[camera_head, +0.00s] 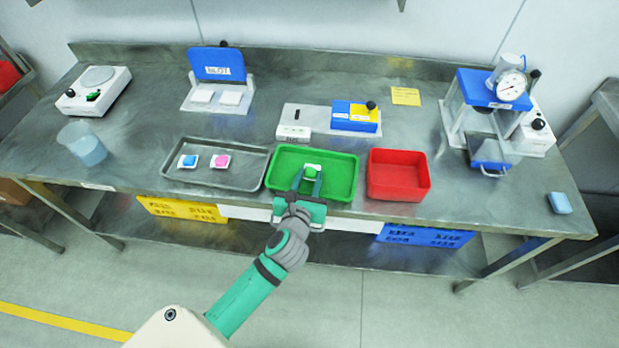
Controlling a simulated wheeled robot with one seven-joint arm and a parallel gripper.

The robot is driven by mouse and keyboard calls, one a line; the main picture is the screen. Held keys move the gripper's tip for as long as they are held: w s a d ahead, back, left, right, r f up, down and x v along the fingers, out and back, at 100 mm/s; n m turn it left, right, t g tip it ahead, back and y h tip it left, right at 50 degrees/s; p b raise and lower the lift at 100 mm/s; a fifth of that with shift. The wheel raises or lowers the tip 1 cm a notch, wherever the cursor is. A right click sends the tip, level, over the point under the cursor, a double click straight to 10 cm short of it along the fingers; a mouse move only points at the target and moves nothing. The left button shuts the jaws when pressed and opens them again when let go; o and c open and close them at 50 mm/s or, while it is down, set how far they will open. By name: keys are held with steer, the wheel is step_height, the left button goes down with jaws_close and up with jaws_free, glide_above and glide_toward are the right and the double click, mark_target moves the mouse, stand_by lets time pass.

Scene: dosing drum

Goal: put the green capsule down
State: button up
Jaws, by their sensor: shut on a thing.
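The green capsule (312,171) shows as a small green block with a pale edge, between the fingertips of my gripper (310,178). My gripper is shut on it, reaching in from the front edge of the bench. Capsule and fingertips appear over the green tray (343,191). I cannot tell whether the capsule touches the tray floor or hangs above it. The rest of the green tray looks empty.
Left of the green tray is a grey metal tray (240,186) with a blue capsule (188,161) and a pink capsule (220,161). An empty red bin (398,178) stands to the right. Behind are a blue-and-yellow device (354,117) and a gauge press (490,110).

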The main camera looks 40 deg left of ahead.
steer(key=shift+w+d+f, duration=0.15)
steer(key=shift+d+f, duration=0.25)
steer(key=shift+f, duration=0.4)
steer(key=o, duration=1.1)
steer(key=shift+w, duration=0.1)
steer(key=shift+r, duration=0.35)
steer(key=shift+s+r, duration=0.3)
steer(key=v, duration=1.1)
steer(key=shift+s+r, duration=0.2)
steer(key=shift+r, duration=0.2)
